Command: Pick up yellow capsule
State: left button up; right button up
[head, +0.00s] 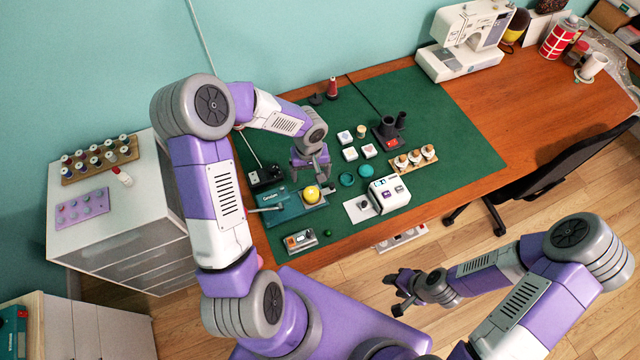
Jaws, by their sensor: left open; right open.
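The yellow capsule (311,194) is a small round yellow ball. It sits at the right end of a flat teal device (285,211) on the green mat (284,237), near the front of the table. My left gripper (311,179) is open, fingers pointing down, just behind the capsule in the picture. I cannot tell whether a finger touches it. My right gripper (396,297) is open and empty, off the table's front edge above the floor.
A small grey device (300,242) lies in front. A sewing machine (465,42) is at the back right. The mat's right side is clear.

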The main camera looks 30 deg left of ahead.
pick_arm(q)
jog(key=b, duration=0.5)
send_over(311, 193)
jog(key=f, duration=0.5)
jog(key=shift+w+d+f, duration=0.1)
jog(key=shift+d+f, duration=0.1)
jog(key=shift+f, duration=0.7)
jog(key=f+b, duration=0.1)
jog(key=f, duration=0.5)
jog(key=shift+a+f, duration=0.15)
jog(key=shift+a, duration=0.05)
jog(key=c, duration=1.1)
